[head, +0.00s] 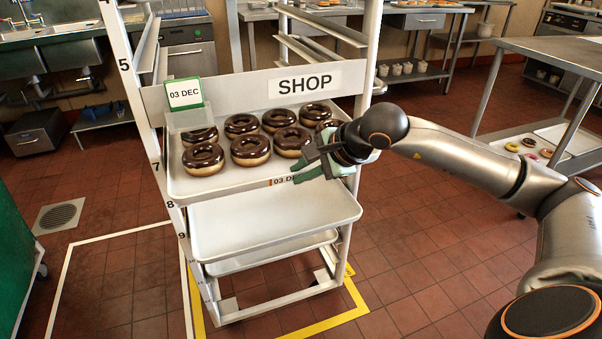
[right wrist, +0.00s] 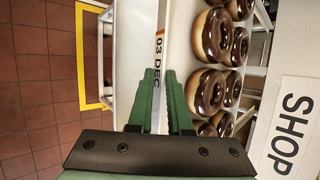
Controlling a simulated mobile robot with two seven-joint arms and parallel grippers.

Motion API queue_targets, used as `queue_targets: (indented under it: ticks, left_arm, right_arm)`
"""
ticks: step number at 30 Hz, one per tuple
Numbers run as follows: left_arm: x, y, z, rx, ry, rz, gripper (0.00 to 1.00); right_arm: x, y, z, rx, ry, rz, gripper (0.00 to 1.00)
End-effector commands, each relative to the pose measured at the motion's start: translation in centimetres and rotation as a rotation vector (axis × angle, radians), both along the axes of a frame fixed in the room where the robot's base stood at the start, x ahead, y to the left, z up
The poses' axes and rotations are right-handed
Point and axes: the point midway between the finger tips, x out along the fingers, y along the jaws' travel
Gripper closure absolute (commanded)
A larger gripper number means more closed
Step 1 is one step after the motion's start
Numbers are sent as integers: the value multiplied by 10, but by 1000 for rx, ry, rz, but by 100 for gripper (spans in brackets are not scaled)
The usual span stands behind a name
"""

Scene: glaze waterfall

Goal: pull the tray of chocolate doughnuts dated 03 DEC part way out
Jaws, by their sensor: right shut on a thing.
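The tray (head: 225,186) of chocolate doughnuts (head: 250,150) sits in the rack below the SHOP board. Its front rim carries a label reading 03 DEC, partly hidden by my right gripper (head: 308,174) in the head view. A white card with a green edge, also reading 03 DEC (head: 184,93), stands at the tray's left. In the right wrist view the label (right wrist: 158,55) shows whole on the rim, beside the doughnuts (right wrist: 207,90). My right gripper (right wrist: 165,95) is shut on the tray's front rim, with one green finger on each side. My left gripper is not in view.
The rack (head: 160,150) has numbered slots on its left post. An empty-looking tray (head: 275,222) is below the doughnut tray, with another under it. Yellow tape (head: 330,322) marks the floor around the rack. A metal table (head: 550,48) stands at right; open floor lies between.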

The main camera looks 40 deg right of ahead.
Motion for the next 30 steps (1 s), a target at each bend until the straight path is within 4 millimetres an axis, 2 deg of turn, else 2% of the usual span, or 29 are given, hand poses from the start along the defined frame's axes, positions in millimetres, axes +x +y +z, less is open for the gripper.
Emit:
queue_targets:
  ticks: [11,12,20,21,30]
  left_arm:
    - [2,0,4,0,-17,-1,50]
    - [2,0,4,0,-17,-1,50]
    - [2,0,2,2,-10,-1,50]
    - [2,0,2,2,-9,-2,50]
    - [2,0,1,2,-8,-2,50]
  right_arm:
    - [1,0,3,1,-9,0,100]
    - [1,-1,3,1,-9,0,79]
    - [1,-1,2,1,-6,-1,50]
    - [1,-1,2,1,-6,-1,48]
    - [-1,-1,3,-1,-5,-1,48]
